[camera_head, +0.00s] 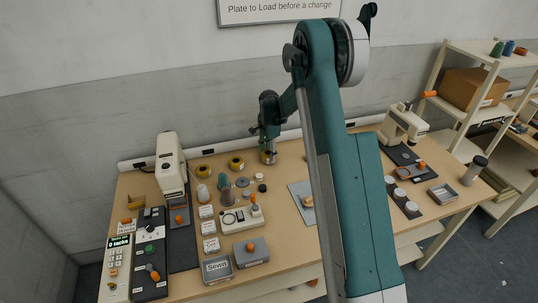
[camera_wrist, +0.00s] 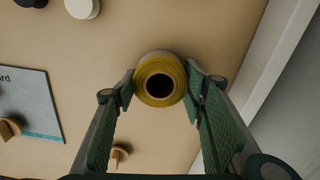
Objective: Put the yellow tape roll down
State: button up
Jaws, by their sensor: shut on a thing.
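The yellow tape roll (camera_wrist: 160,62) is between the two green fingers of my gripper (camera_wrist: 160,84) in the wrist view. Its round end and dark core face the camera. My gripper is shut on it, one finger touching each side. In the head view my gripper (camera_head: 268,143) is near the back edge of the table, with the roll (camera_head: 268,158) at its lower end, partly hidden. I cannot tell whether the roll touches the tabletop. Two other yellow rolls, one nearer (camera_head: 236,163) and one farther left (camera_head: 203,171), lie on the table.
A sewing machine (camera_head: 170,165) stands at the left. Small pots, a spool and a white scale-like device (camera_head: 241,219) sit left of my gripper. A grey mat (camera_head: 301,203) lies in front. A wall rises behind the table; bare tabletop surrounds the roll.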

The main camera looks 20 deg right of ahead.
aim_at(269, 152)
jog(key=o, duration=0.9)
jog(key=shift+r, duration=0.15)
notch_tip(269, 152, up, 12)
jog(key=shift+f+p, duration=0.1)
jog(key=shift+p, duration=0.6)
